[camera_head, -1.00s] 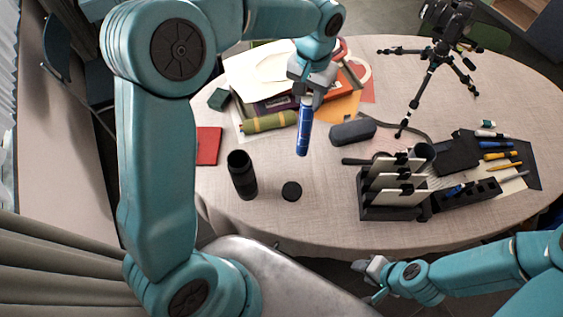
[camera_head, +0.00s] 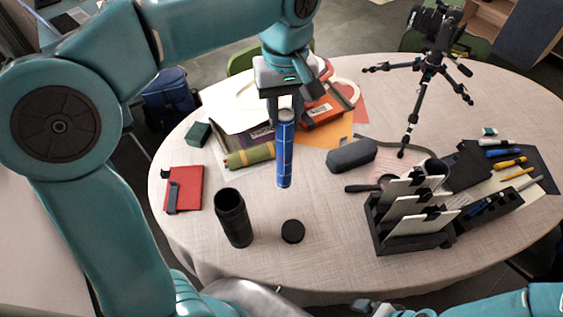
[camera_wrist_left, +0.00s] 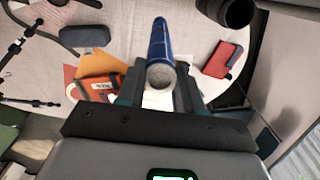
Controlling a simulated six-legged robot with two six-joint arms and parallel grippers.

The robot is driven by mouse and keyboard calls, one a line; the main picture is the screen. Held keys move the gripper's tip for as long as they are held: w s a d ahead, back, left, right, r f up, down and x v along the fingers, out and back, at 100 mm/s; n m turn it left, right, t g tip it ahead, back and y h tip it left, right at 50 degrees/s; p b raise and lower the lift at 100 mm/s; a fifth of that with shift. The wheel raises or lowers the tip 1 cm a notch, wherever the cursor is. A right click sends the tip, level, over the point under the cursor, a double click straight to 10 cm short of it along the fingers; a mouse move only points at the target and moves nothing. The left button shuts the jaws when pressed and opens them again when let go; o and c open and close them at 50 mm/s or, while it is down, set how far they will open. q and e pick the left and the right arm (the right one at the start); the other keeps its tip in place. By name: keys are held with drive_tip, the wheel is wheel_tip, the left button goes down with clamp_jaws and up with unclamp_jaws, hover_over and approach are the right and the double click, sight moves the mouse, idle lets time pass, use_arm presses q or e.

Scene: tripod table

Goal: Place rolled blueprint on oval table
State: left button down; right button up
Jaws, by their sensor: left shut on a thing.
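The rolled blueprint (camera_head: 285,155) is a blue tube. My left gripper (camera_head: 285,113) is shut on its upper end and holds it nearly upright over the oval table (camera_head: 330,235). Its lower end looks clear of the cloth, though the gap is hard to judge. In the left wrist view the blueprint (camera_wrist_left: 158,48) runs away from between the fingers of my left gripper (camera_wrist_left: 160,88), its pale round end facing the camera. My right gripper (camera_head: 376,308) is at the bottom edge, partly cut off, and its fingers do not show clearly.
A black open tube (camera_head: 233,220) stands front left, with a black cap (camera_head: 293,232) beside it. A red notebook (camera_head: 188,188), an olive roll (camera_head: 250,156), a grey case (camera_head: 351,155), a black organizer (camera_head: 410,225) and a tripod (camera_head: 418,100) surround the bare middle cloth.

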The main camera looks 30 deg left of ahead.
sight(281, 149)
use_arm(q)
drive_tip(key=f, duration=0.7)
drive_tip(key=a+f, duration=0.1)
drive_tip(key=f, duration=0.3)
drive_tip(key=shift+s+f+b, duration=0.3)
drive_tip(key=shift+f+b, duration=0.05)
drive_tip(key=shift+w+d+f, duration=0.15)
drive_tip(key=shift+w+d, duration=0.05)
drive_tip(key=shift+d, duration=0.1)
drive_tip(key=shift+s+a+f, duration=0.15)
drive_tip(key=shift+a+f, duration=0.05)
drive_tip(key=c, duration=0.7)
unclamp_jaws()
drive_tip(key=shift+d, duration=0.1)
drive_tip(key=shift+c, duration=0.2)
drive_tip(key=shift+r, duration=0.5)
wheel_tip(281, 149, up, 12)
drive_tip(key=shift+f+p, duration=0.25)
drive_tip(key=shift+p, duration=0.3)
